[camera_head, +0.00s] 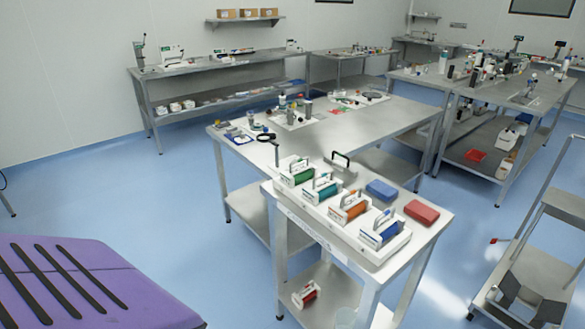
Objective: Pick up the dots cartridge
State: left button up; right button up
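Several cartridges stand in a row in a white rack (384,250) on the near metal table. From left to right they are a green cartridge (297,175), a teal cartridge (321,190), an orange cartridge (349,209) and a blue cartridge (381,233). Each has a grey handle on top. A red cartridge (306,295) lies on the table's lower shelf. No dots marking is readable, so I cannot tell which one is the dots cartridge. Neither of my grippers is in view.
A blue block (381,191) and a red block (421,212) lie right of the rack. A larger metal table (361,129) with tools stands behind. A metal cart (530,270) stands at right. Blue floor (175,205) is open left of the tables.

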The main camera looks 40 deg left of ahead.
aim_at(295, 177)
jog(key=u, duration=1.2)
jog(key=i+j+z, duration=0.1)
jog(key=i+j, duration=0.2)
jog(key=i, duration=0.05)
